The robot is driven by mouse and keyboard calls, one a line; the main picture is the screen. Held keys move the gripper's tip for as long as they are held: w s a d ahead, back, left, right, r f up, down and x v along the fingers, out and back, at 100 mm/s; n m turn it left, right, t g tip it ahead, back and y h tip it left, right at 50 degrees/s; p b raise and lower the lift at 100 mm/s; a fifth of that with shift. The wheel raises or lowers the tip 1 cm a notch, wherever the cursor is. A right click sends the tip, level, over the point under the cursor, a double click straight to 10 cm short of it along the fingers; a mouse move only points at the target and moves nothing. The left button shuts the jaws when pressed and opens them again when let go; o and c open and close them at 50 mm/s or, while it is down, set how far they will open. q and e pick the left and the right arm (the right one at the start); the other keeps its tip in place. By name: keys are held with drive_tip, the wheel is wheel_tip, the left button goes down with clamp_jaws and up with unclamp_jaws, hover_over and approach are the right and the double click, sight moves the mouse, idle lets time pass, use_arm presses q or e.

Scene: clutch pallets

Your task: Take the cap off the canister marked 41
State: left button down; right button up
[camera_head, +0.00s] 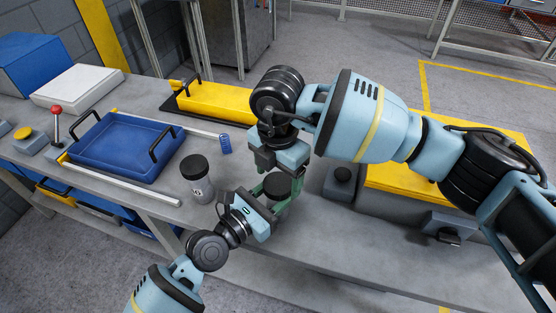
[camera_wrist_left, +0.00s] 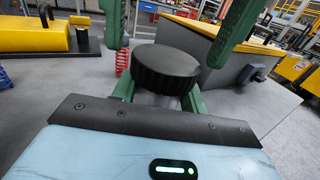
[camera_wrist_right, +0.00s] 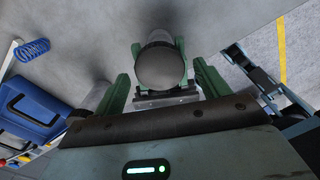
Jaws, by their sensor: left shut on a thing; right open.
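A grey canister with a black ribbed cap (camera_wrist_left: 165,68) is held by my left gripper (camera_wrist_left: 160,98), whose green fingers are shut on its body below the cap. The same cap shows from above in the right wrist view (camera_wrist_right: 162,68). Its marking is hidden. My right gripper (camera_wrist_right: 163,85) is open and points down over it, its fingers on either side of the cap and apart from it. A second grey canister (camera_head: 203,190) with a black cap (camera_head: 194,167) stands upright on the bench to the left; its label is too small to read surely.
A blue tray (camera_head: 125,148) with black handles lies left on the grey bench, a blue spring (camera_head: 225,144) beside it. A yellow block (camera_head: 215,101) lies behind. A dark knob (camera_head: 343,175) and yellow-topped unit (camera_head: 400,185) stand right. A red-knobbed lever (camera_head: 57,112) is far left.

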drive_tip(key=shift+f, duration=0.85)
